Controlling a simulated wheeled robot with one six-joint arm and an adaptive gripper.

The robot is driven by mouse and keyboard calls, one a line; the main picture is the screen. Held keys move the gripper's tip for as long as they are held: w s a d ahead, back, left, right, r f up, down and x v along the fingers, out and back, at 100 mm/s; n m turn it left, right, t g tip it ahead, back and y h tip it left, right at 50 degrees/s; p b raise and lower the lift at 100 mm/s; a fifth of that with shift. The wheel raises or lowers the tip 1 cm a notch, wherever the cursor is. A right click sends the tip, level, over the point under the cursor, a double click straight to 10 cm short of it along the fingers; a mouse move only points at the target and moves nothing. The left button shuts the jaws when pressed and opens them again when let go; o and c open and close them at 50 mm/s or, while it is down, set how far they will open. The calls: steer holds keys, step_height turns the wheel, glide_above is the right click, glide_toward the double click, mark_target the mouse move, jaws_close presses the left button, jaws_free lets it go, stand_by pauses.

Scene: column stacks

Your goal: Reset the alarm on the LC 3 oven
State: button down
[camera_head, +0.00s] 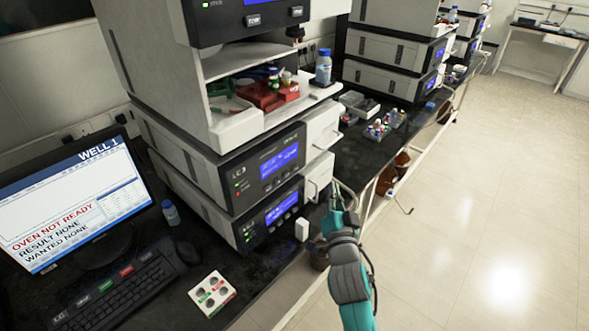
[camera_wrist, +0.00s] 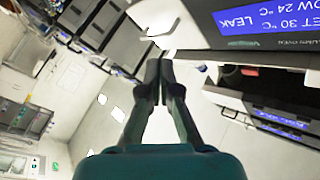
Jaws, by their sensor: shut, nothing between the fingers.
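The near instrument stack carries an LC label. Its upper blue-screened unit (camera_head: 277,178) has a small red light at its left. A second blue-screened unit (camera_head: 265,228) sits directly below it. In the wrist view, an upside-down oven panel (camera_wrist: 285,42) has a blue screen showing a 30 °C set value, 24 °C and LEAK. I cannot tell which of the two stack units it is. My gripper (camera_head: 336,190) is beside the lower right of the stack. In the wrist view, my gripper (camera_wrist: 160,65) is shut, empty and apart from the panel.
A monitor (camera_head: 70,200) at the left reads OVEN NOT READY. A keyboard (camera_head: 110,295), mouse (camera_head: 187,252) and white tray of dark round wells (camera_head: 212,294) are on the bench. A blue-capped bottle (camera_head: 323,68) stands by the stack. Open floor (camera_head: 500,200) is at the right.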

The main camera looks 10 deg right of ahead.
mark_target(295, 169)
steer(key=w+a, duration=0.5)
steer(key=w, duration=0.2)
stand_by(0.5)
steer(key=shift+w+a, duration=0.2)
stand_by(1.2)
steer(key=shift+w+a, duration=0.15)
steer(key=shift+w, duration=0.05)
steer(key=shift+w+a, duration=0.2)
steer(key=shift+w, duration=0.1)
stand_by(0.9)
steer(key=shift+s, duration=0.1)
steer(key=shift+s+d, duration=0.5)
steer(key=shift+s, duration=0.1)
stand_by(0.3)
